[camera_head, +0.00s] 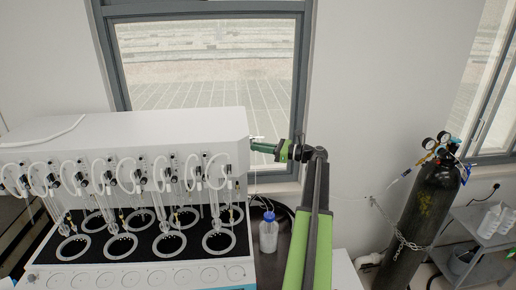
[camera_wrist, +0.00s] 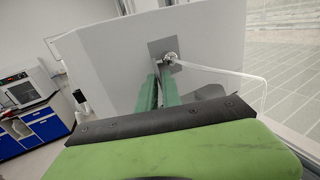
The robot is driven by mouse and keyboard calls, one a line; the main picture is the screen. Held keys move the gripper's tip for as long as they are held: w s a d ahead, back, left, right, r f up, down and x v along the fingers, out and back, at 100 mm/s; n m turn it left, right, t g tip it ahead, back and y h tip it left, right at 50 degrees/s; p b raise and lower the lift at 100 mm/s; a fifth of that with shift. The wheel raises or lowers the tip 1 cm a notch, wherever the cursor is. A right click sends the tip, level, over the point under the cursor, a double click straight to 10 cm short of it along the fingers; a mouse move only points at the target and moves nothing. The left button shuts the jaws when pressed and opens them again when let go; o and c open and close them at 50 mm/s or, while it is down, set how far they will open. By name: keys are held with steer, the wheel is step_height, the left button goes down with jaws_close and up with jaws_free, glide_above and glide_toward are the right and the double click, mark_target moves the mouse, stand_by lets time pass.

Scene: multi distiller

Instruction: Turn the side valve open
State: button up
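The side valve (camera_wrist: 171,57) is a small metallic fitting on a grey plate (camera_wrist: 156,47) on the side wall of the white distiller (camera_wrist: 225,45). A clear tube runs from it to the right. In the wrist view my gripper (camera_wrist: 158,72) has two green fingers pointing at the plate, with a narrow gap between them. The tips lie just below and left of the valve in the picture; whether they touch it I cannot tell. In the head view my gripper (camera_head: 254,146) is at the right end of the distiller (camera_head: 130,128), and the valve is barely visible there.
A bottle with a blue cap (camera_head: 268,232) stands below my arm, right of the glassware and ringed wells (camera_head: 121,246). A chained black gas cylinder (camera_head: 425,215) and a grey cart (camera_head: 480,245) stand at the right. A window (camera_head: 210,70) is behind.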

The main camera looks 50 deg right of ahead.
jaws_close()
steer(key=g+p, duration=0.1)
steer(key=p, duration=0.2)
steer(key=shift+s+r+n+h, duration=0.1)
steer(key=shift+r+n+h, duration=0.05)
steer(key=shift+n+h, duration=0.15)
steer(key=shift+o, duration=1.3)
jaws_free()
steer(key=shift+d, duration=0.1)
steer(key=shift+s, duration=0.1)
